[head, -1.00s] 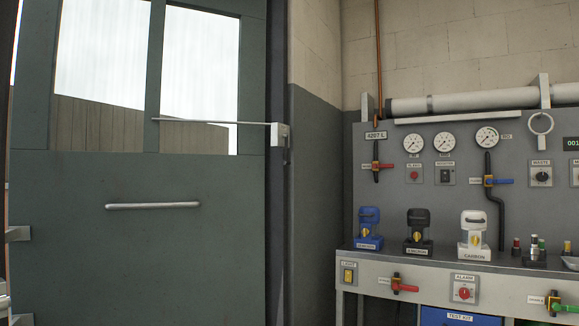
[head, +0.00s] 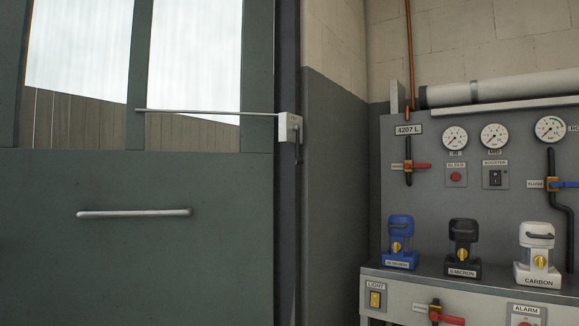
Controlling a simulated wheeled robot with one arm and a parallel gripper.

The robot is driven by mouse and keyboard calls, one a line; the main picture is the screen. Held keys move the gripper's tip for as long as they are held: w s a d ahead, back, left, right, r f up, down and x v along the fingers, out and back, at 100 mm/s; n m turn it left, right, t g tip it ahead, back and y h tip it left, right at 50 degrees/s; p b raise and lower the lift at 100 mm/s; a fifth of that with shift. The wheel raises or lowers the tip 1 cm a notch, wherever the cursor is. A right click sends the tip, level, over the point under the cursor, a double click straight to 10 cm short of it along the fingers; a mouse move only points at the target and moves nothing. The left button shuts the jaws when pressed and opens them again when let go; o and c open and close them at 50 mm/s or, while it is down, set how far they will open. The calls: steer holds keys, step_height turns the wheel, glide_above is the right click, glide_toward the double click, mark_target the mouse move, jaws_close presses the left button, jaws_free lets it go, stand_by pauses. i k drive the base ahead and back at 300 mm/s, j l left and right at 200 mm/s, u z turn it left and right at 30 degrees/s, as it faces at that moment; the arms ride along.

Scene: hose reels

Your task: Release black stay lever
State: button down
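A small black lever (head: 298,153) hangs at the right side of a white box (head: 290,127) on the door's right edge, beside the dark frame. A thin metal rod (head: 205,111) runs left from the box across the door windows. The grey-green door (head: 120,245) fills the left side, with a horizontal metal handle (head: 134,212). I cannot tell whether the door is fully closed. My gripper does not show.
To the right is a grey panel with gauges (head: 455,138), valves, and a shelf holding a blue canister (head: 400,242), a black canister (head: 463,247) and a white canister (head: 538,252). A grey wall (head: 335,190) separates door and panel.

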mark_target(297, 161)
steer(key=i+j, duration=0.3)
steer(key=j, duration=0.15)
steer(key=i+j, duration=0.3)
steer(key=j, duration=0.2)
steer(key=i+j, duration=0.25)
steer(key=j, duration=0.2)
steer(key=i+j, duration=0.1)
steer(key=j, duration=0.35)
steer(key=u, duration=0.05)
